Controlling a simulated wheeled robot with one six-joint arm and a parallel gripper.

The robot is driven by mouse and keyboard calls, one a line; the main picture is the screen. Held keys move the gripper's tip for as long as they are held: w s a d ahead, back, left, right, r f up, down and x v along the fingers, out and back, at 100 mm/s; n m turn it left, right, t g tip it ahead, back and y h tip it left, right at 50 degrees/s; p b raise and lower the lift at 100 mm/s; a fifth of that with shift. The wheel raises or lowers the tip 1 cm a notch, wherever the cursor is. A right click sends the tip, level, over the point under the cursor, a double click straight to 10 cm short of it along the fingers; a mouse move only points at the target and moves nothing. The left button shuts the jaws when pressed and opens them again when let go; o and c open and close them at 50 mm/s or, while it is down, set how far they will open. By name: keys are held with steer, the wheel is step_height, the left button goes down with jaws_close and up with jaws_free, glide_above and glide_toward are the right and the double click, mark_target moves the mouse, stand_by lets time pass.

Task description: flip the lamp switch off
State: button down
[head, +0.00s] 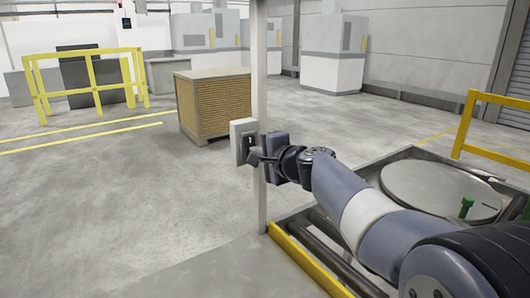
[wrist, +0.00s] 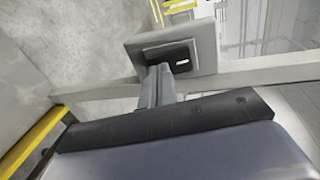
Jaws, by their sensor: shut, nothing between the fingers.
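The lamp switch is a pale grey box with a dark inset panel, fixed to a light grey post (head: 259,60). The switch box (head: 236,128) shows in the head view left of the post, and it also shows in the wrist view (wrist: 204,36) at the top middle. My gripper (head: 255,157) is shut and empty, with its fingertips at the front of the box. In the wrist view the fingertips (wrist: 160,70) lie at the lower left of the dark panel. I cannot tell whether they touch it. The rocker's position is too small to read.
A round grey plate (head: 440,190) in a frame lies right of the post, with a green handle (head: 467,207) on it. A yellow-edged platform (head: 300,262) runs below my arm. A brown crate (head: 214,104) stands behind the switch.

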steer(key=shift+a, duration=0.1)
stand_by(0.3)
steer(key=b, duration=0.2)
steer(key=f+b, duration=0.1)
steer(key=b, duration=0.1)
steer(key=shift+w+a+t, duration=0.1)
steer(key=shift+w+t, duration=0.1)
steer(key=shift+t, duration=0.1)
steer(key=b, duration=0.3)
steer(key=shift+y, duration=0.4)
steer(key=shift+r+p, duration=0.3)
steer(key=shift+r, duration=0.05)
steer(key=shift+f, duration=0.1)
